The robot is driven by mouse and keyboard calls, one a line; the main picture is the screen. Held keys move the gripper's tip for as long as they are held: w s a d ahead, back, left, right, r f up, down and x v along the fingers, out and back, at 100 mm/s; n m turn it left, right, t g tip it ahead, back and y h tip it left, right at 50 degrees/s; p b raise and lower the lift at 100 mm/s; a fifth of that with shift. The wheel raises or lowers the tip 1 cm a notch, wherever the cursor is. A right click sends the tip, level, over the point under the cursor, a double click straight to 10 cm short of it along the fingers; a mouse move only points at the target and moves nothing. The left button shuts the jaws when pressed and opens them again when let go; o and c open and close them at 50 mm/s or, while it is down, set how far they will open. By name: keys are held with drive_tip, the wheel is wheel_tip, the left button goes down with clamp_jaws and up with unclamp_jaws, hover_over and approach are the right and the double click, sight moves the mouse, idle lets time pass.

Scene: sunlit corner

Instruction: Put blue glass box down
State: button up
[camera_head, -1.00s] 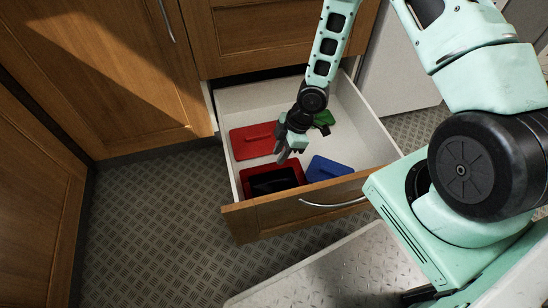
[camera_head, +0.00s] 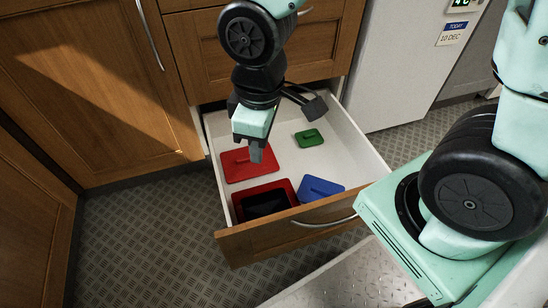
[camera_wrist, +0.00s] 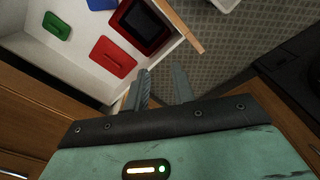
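A flat blue rectangular piece with a raised handle (camera_head: 320,188) lies in the open drawer (camera_head: 354,122), near its front right corner. Whether a glass box sits under it cannot be told. Its edge also shows at the top of the wrist view (camera_wrist: 100,4). My gripper (camera_head: 254,150) is above the drawer, up and to the left of the blue piece and apart from it. In the wrist view my gripper (camera_wrist: 162,88) has its fingers apart, with only floor seen between them. It is empty.
The drawer also holds a red lid (camera_head: 250,163), an open red box with a dark inside (camera_head: 240,207) and a small green lid (camera_head: 309,138). The drawer front (camera_head: 262,241) stands out over the floor. Wooden cabinets are at the left; a white appliance (camera_head: 405,70) is behind right.

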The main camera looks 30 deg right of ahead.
drive_tip(key=s+a+r+m, duration=0.1)
drive_tip(key=s+a+r, duration=0.1)
drive_tip(key=s+r, duration=0.3)
drive_tip(key=s, duration=0.3)
drive_tip(key=shift+s+m+g, duration=0.25)
drive_tip(key=shift+m+g, duration=0.05)
drive_tip(key=shift+m, duration=0.1)
wheel_tip(320, 180, up, 33)
drive_tip(key=p, duration=3.3)
drive_tip(key=shift+f, duration=0.1)
